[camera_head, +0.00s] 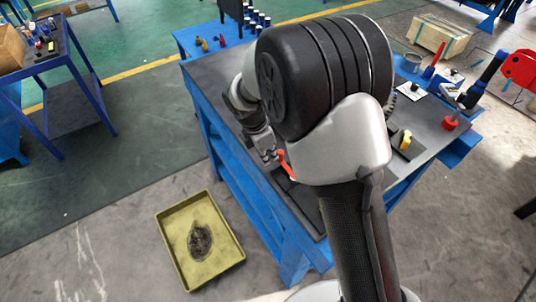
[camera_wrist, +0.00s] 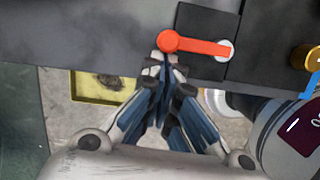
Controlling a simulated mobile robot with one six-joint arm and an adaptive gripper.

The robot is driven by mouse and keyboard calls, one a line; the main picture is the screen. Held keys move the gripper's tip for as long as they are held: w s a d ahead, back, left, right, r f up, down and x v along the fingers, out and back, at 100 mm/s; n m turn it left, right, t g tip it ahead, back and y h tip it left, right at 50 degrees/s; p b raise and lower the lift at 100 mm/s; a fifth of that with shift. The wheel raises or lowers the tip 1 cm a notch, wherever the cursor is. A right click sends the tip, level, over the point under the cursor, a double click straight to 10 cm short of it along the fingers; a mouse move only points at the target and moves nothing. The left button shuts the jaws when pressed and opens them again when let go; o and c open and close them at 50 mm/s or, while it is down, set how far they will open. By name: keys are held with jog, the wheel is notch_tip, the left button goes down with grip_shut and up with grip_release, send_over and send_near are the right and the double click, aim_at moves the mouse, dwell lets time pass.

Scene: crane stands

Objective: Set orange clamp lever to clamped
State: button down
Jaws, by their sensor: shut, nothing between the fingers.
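The orange clamp lever (camera_wrist: 196,45) shows in the wrist view as a bar lying crosswise on a dark plate. Its round orange end is at the left and a white round piece (camera_wrist: 224,50) is at its right end. My gripper (camera_wrist: 166,62) is shut and empty, with its fingertips right at the lever's round left end; I cannot tell whether they touch. In the head view, the lever (camera_head: 285,163) is partly hidden by my arm, and my gripper (camera_head: 270,156) is just left of it at the bench edge.
The blue-framed bench (camera_head: 225,95) has a dark top. A yellow drip tray (camera_head: 170,222) with a dark stain lies on the floor below. A yellow block (camera_head: 405,139) and a red-based part (camera_head: 450,122) stand on the bench's right side. A brass knob (camera_wrist: 313,60) is right of the lever.

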jog(key=shift+w+d+m+p, duration=0.2)
jog(key=shift+w+m+p, duration=0.05)
jog(key=shift+m+p, duration=0.15)
jog(key=shift+w+d+r+m+g+p, duration=0.15)
jog(key=shift+w+d+m+p, duration=0.2)
jog(key=shift+m+p, duration=0.25)
jog(key=shift+w+d+m+g+p, duration=0.2)
jog(key=shift+w+m+p, duration=0.1)
jog(key=shift+m+p, duration=0.25)
jog(key=shift+w+d+m+g+p, duration=0.25)
jog(key=shift+w+d+m+p, duration=0.25)
jog(key=shift+m+p, duration=0.3)
jog(key=d+m+p, duration=0.1)
jog(key=m, duration=0.1)
jog(key=w+d+m+g+p, duration=0.1)
jog(key=d+m, duration=0.1)
jog(key=shift+w+m, duration=0.2)
jog(key=shift+m, duration=0.15)
jog(key=shift+w+d, duration=0.1)
jog(key=shift+d, duration=0.4)
